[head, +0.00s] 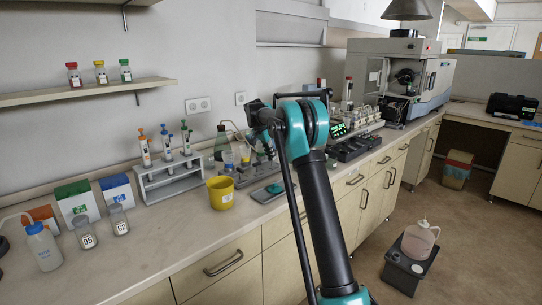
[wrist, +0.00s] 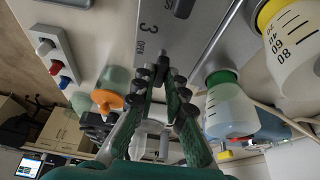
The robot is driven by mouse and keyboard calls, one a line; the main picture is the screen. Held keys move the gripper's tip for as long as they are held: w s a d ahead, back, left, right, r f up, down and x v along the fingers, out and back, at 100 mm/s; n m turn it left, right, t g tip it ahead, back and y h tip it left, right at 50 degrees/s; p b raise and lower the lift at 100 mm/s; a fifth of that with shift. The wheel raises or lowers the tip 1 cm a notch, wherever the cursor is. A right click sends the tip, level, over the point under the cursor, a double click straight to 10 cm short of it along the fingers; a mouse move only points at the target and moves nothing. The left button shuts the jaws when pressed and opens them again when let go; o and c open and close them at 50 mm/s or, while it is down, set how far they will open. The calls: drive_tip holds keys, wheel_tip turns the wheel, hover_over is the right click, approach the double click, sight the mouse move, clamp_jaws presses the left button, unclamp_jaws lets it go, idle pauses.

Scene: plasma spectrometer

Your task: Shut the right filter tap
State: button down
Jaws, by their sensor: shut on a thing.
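In the wrist view, my gripper (wrist: 162,78) has its two green fingers brought together at dark tips, against a grey panel (wrist: 205,45) marked "3". It is shut on a small piece that appears to be the right filter tap; the fingertips cover most of it, so its angle cannot be told. A cup with a green collar (wrist: 230,108) and a graduated cup with a yellow collar (wrist: 292,40) are right of the fingers.
In the head view, a yellow tub (head: 220,193) and a pipette rack (head: 170,180) stand left of the filter stand. A dark tray (head: 357,147) and the spectrometer (head: 420,75) are to the right. A strip with coloured knobs (wrist: 55,62) shows in the wrist view.

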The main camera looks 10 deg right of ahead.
idle(0.4)
drive_tip(key=c, duration=1.6)
unclamp_jaws()
drive_tip(key=shift+o, duration=0.2)
drive_tip(key=shift+r, duration=0.1)
drive_tip(key=v, duration=1.2)
drive_tip(key=shift+w, duration=0.15)
wheel_tip(320, 180, up, 8)
